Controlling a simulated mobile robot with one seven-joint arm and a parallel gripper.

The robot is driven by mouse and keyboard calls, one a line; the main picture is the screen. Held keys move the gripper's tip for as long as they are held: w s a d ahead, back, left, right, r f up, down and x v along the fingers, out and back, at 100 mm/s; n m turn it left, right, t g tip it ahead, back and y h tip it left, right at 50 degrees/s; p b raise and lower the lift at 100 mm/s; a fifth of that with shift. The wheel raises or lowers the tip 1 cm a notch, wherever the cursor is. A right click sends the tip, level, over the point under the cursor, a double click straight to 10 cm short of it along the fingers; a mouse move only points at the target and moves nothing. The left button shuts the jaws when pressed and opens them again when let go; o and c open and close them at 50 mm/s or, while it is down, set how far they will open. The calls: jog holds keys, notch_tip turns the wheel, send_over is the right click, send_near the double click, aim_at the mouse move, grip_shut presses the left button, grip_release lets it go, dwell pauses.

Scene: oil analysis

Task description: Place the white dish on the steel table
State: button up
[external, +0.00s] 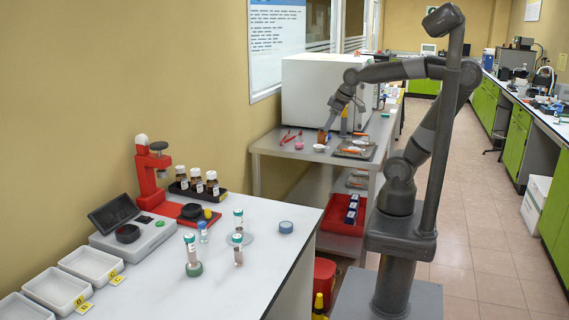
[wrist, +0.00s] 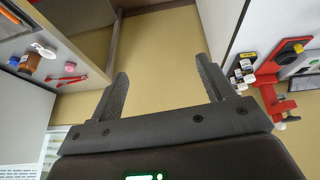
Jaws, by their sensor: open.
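The steel table (external: 268,146) stands against the wall at the back, with a lower shelf. A small round white piece (external: 319,148) lies near its front edge; it is too small to tell whether it is a dish. A pale round dish (external: 248,241) sits on the white bench, partly hidden behind a sample tube (external: 238,250). I cannot tell which is the white dish. My gripper (wrist: 162,70) is open and empty, its two fingers apart with bare wall seen between them. In the external view it hangs near the steel table's front part.
A brown bottle (external: 322,136), red pliers (external: 290,137) and a steel tray (external: 356,149) crowd the steel table beside a large white box (external: 305,88). The white bench (external: 160,290) carries a red stand (external: 146,174), bottles, tubes and white trays (external: 57,290). A gap separates the tables.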

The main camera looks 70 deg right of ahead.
jog(key=s+a+f, duration=0.2)
jog(key=s+a, duration=0.1)
jog(key=s, duration=0.2)
jog(key=shift+s+f+m+t+y, duration=0.2)
jog(key=shift+s+m+t+y, duration=0.1)
jog(key=shift+m, duration=0.1)
